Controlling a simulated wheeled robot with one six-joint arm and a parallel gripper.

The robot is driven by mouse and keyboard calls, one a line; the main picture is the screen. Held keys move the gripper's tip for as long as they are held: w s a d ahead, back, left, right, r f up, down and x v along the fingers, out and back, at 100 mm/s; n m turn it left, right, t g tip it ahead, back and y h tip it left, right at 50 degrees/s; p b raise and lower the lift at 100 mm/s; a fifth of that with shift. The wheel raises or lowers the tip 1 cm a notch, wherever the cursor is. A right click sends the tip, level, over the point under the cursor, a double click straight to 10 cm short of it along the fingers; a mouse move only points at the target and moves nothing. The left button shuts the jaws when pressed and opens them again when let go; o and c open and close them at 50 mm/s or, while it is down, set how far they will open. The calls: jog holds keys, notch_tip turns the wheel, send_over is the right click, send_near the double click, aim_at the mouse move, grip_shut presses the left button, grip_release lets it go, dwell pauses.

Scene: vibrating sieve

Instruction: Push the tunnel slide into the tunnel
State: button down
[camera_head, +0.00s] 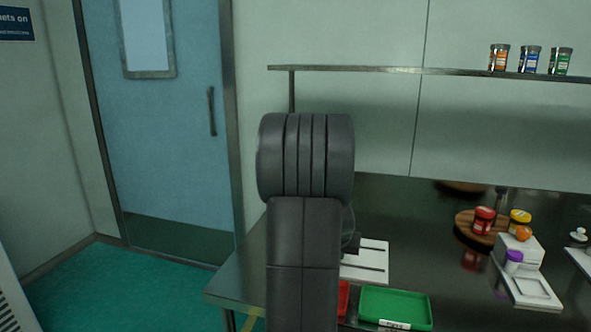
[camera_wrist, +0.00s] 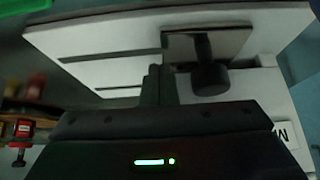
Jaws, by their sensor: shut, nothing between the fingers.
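In the wrist view my gripper (camera_wrist: 155,82) is shut, with its dark fingers together and nothing between them. Just past the fingertips lies a white flat unit (camera_wrist: 110,68) with long slots. On it is a shiny grey metal plate (camera_wrist: 222,42) with a black round knob (camera_wrist: 209,79), to the right of my fingers. This plate with the knob looks like the tunnel slide, but I cannot tell for sure how far it sits in the tunnel. The white slotted unit also shows in the head view (camera_head: 368,262), partly hidden behind my arm. My gripper is hidden there.
A green tray (camera_head: 396,308) and a partly hidden red tray (camera_head: 343,298) lie at the table's front. A round wooden board (camera_head: 466,226) with jars and a white stand (camera_head: 525,277) are to the right. A shelf (camera_head: 400,70) runs along the wall.

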jog(key=p+v, duration=0.3)
jog(key=v, duration=0.5)
jog(key=shift+s+r, duration=0.2)
jog(key=shift+r, duration=0.1)
jog(key=shift+f, duration=0.1)
jog(key=b+x, duration=0.3)
jog(key=x, duration=0.6)
jog(key=shift+a, duration=0.25)
